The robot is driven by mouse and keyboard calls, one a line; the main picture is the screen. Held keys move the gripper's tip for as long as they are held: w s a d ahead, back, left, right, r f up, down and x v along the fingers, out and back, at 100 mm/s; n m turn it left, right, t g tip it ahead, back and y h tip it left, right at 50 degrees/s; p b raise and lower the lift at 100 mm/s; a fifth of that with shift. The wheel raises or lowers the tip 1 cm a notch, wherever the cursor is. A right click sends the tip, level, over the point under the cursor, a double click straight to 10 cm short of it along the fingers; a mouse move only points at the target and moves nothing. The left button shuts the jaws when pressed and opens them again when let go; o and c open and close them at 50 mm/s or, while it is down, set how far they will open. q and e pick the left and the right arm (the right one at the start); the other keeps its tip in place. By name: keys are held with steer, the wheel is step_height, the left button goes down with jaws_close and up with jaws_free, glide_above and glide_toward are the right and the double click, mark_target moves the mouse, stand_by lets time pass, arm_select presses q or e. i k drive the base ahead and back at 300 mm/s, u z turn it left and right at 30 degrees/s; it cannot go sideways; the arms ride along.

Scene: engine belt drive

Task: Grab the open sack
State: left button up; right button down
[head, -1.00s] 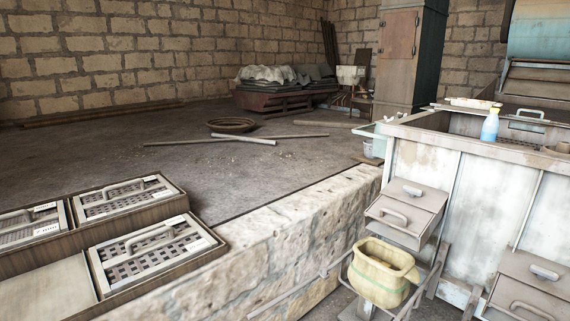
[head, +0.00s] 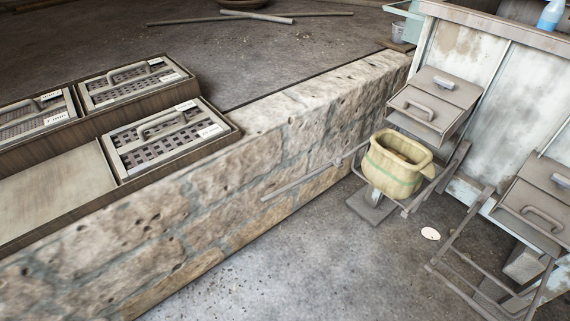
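The open sack (head: 396,168) is yellowish with a green stripe around it and a wide open mouth facing up. It sits on a small metal stand (head: 369,206) at right of centre, between the stone wall and the metal cabinet. A bar frame surrounds its lower part. Something brown shows inside its mouth, too small to make out. Neither of my grippers is in the head view.
A low stone wall (head: 217,187) runs diagonally beside the sack. Trays (head: 168,136) with handled grilles sit on the left. A drawer (head: 434,101) juts from the cabinet (head: 483,80) just above the sack. Open concrete floor (head: 330,270) lies in front.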

mark_target(394, 163)
steer(key=z, duration=0.1)
steer(key=i, duration=0.5)
steer(key=u, duration=1.9)
